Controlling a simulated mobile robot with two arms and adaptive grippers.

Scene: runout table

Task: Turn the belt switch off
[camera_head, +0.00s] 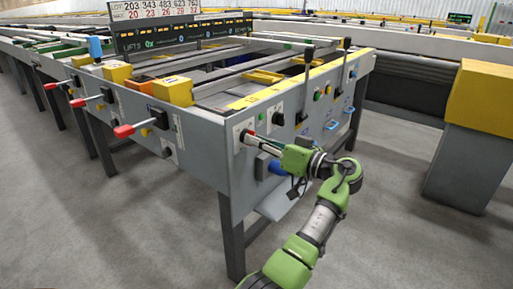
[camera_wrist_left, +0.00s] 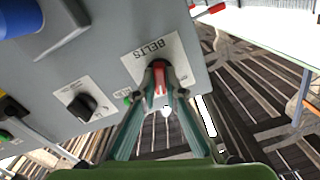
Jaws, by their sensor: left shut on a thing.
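The belt switch is a red handle (camera_wrist_left: 160,76) on a white plate marked BELTS (camera_wrist_left: 151,58) in the left wrist view. My left gripper (camera_wrist_left: 160,88) is shut on this red handle, with one finger on each side of it. In the head view my left gripper (camera_head: 250,138) reaches the plate near the corner of the grey table's end panel (camera_head: 226,170). A small red part of the switch (camera_head: 241,137) shows there at the fingertips. My right gripper is not in view.
A black knob (camera_wrist_left: 82,105) sits beside the switch, and a blue cylindrical part (camera_wrist_left: 18,18) is near it. Red-tipped levers (camera_head: 123,131) stick out from the table's left side. A yellow-topped grey block (camera_head: 474,130) stands at right. The floor in front is clear.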

